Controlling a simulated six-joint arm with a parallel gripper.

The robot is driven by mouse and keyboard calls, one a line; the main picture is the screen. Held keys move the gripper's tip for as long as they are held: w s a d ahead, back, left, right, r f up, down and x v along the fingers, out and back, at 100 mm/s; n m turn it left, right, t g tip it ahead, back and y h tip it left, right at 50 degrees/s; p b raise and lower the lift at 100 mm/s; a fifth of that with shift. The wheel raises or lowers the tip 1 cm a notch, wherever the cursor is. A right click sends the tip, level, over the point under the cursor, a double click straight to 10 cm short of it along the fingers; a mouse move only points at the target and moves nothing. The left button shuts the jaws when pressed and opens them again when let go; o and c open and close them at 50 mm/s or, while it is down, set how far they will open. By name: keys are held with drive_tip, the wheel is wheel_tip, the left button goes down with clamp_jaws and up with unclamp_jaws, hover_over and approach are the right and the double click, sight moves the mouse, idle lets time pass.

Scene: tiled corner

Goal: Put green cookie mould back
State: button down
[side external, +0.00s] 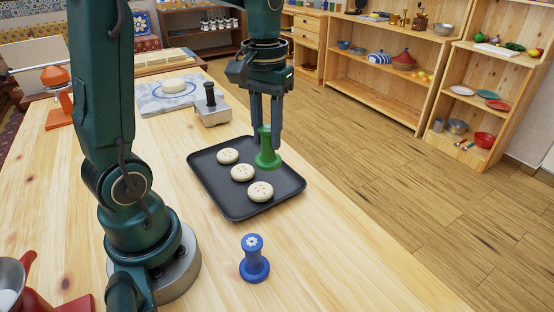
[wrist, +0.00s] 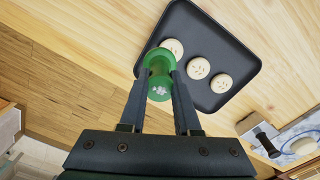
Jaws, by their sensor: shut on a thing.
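The green cookie mould (side external: 267,152) is held between the two fingers of my gripper (side external: 265,130), which is shut on its handle. In the side view it appears over the right edge of the black tray (side external: 232,211); I cannot tell whether its base touches the tray. The wrist view also shows the green mould (wrist: 160,72) between the fingers of my gripper (wrist: 160,85), overlapping the tray's edge. Three pale round cookies (side external: 242,172) with marked tops lie in a row on the tray. A blue cookie mould (side external: 254,262) stands upright on the table in front of the tray.
A metal block with a dark knob (side external: 212,107) stands behind the tray. Behind it, a patterned board (side external: 163,97) bears a pale dough disc (side external: 174,86). A red and metal item (side external: 30,285) is at the front left. The table right of the blue mould is clear.

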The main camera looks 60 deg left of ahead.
drive_tip(key=shift+w+d+f+m, duration=0.5)
drive_tip(key=shift+d+f, duration=1.15)
drive_tip(key=shift+d, duration=0.65)
drive_tip(key=shift+w+d+f+m, duration=0.5)
drive_tip(key=shift+d+f, duration=1.15)
drive_tip(key=shift+d, duration=0.65)
drive_tip(key=shift+w+d+f+m, duration=0.5)
drive_tip(key=shift+d+f, duration=1.15)
drive_tip(key=shift+d, duration=0.65)
drive_tip(key=shift+s+f, duration=0.1)
drive_tip(key=c, duration=0.6)
unclamp_jaws()
